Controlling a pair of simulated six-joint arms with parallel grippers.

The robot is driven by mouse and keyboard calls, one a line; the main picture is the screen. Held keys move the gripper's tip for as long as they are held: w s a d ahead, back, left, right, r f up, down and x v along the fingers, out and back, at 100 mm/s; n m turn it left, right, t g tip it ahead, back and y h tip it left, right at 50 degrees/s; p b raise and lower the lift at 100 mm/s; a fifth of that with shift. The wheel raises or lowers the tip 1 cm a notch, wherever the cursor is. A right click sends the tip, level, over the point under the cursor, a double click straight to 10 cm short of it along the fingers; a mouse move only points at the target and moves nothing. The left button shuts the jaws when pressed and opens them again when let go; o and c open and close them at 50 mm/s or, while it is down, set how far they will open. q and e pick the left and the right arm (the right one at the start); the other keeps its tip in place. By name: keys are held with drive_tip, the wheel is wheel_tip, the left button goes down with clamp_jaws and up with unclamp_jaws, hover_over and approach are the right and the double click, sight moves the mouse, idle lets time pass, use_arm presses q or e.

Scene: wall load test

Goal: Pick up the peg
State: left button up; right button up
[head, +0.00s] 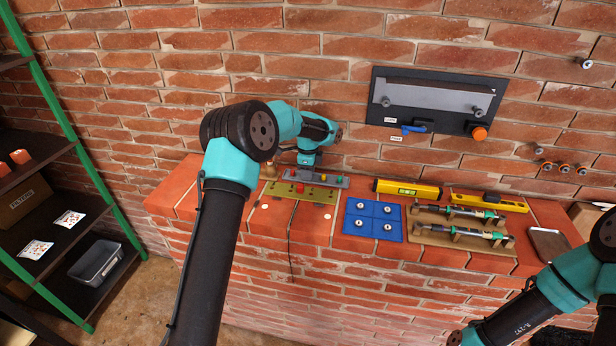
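I cannot tell for sure which item is the peg. An olive board (285,196) on the brick ledge carries a red block (299,188) and small round spots or holes. Behind it, a grey strip (330,181) holds small green and yellow pieces (323,177). My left gripper (301,184) points down at the strip's left part, close above or touching it. Its fingers are too small and partly hidden to show whether they hold anything. A small blue piece (413,129) sits on the wall panel. My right arm enters at the lower right; its gripper is out of view.
A blue mat (374,207) with several round metal pieces, yellow levels (408,189) and a wooden rack (463,255) with two tools fill the ledge's right half. The dark wall panel (385,123) has a grey bracket and orange knob (479,133). Shelving stands left.

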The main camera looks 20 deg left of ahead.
use_arm(q)
drive_tip(key=shift+c, duration=0.3)
clamp_jaws()
drive_tip(key=shift+r, duration=0.15)
drive_tip(key=shift+s+r, duration=0.1)
drive_tip(key=shift+r, duration=1.6)
drive_tip(key=s+d, duration=0.2)
drive_tip(key=s, duration=0.3)
drive_tip(key=s+d+r, duration=0.1)
drive_tip(key=s+d, duration=0.1)
drive_tip(key=s, duration=0.2)
drive_tip(key=s+d, duration=0.2)
drive_tip(key=s, duration=0.3)
drive_tip(key=shift+s+r, duration=0.15)
drive_tip(key=shift+s, duration=0.2)
